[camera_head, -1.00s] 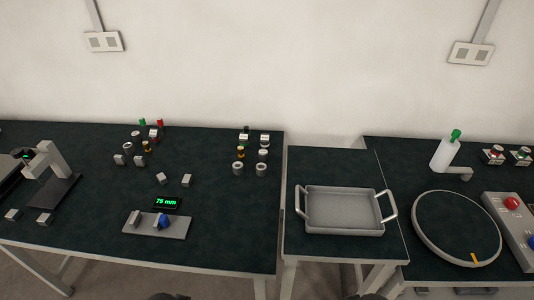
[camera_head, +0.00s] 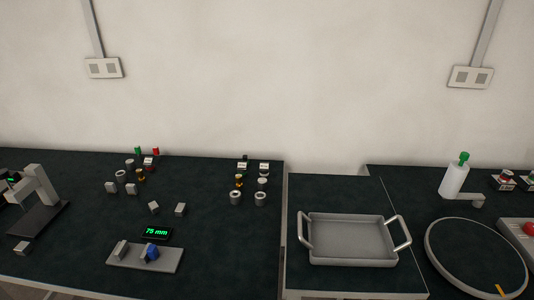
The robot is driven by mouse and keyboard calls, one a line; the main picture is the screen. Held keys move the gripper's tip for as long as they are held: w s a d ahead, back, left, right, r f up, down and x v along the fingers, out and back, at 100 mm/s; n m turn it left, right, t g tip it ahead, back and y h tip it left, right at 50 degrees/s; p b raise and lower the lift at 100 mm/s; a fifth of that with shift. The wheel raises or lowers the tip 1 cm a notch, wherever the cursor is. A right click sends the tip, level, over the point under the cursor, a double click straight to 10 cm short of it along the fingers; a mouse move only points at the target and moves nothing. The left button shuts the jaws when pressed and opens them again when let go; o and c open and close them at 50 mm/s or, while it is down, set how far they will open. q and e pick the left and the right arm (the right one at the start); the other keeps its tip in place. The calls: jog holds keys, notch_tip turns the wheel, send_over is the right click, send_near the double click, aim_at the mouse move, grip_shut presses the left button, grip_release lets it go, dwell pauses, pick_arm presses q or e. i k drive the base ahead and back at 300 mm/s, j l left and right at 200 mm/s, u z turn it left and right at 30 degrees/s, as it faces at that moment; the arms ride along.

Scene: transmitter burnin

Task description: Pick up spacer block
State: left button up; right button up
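Several small grey blocks lie on the dark left table, and I cannot tell for sure which is the spacer block. Two blocks lie apart in the middle, a left one (camera_head: 153,207) and a right one (camera_head: 181,209). Another grey block (camera_head: 22,248) lies at the far left. Two more, one (camera_head: 110,187) and another (camera_head: 130,188), lie near the parts at the back. A grey gauge plate (camera_head: 165,261) with a blue piece (camera_head: 153,252) stands in front, beside a display (camera_head: 156,233) reading 75 mm. Neither gripper shows.
A grey press-like stand (camera_head: 38,190) is at the left. Ring-shaped parts (camera_head: 235,197) stand at the table's back right. A handled tray (camera_head: 352,252) sits on the middle table. A round turntable (camera_head: 434,252) and bottle (camera_head: 454,180) are at the right. The left table's right front is clear.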

aim_at(179, 211)
jog(key=i+j, duration=0.1)
jog(key=j, duration=0.5)
jog(key=i+j, duration=0.15)
jog(key=j, duration=0.45)
jog(key=i+j+z, duration=0.1)
jog(key=j, duration=0.5)
jog(key=i+j, duration=0.1)
jog(key=j, duration=0.5)
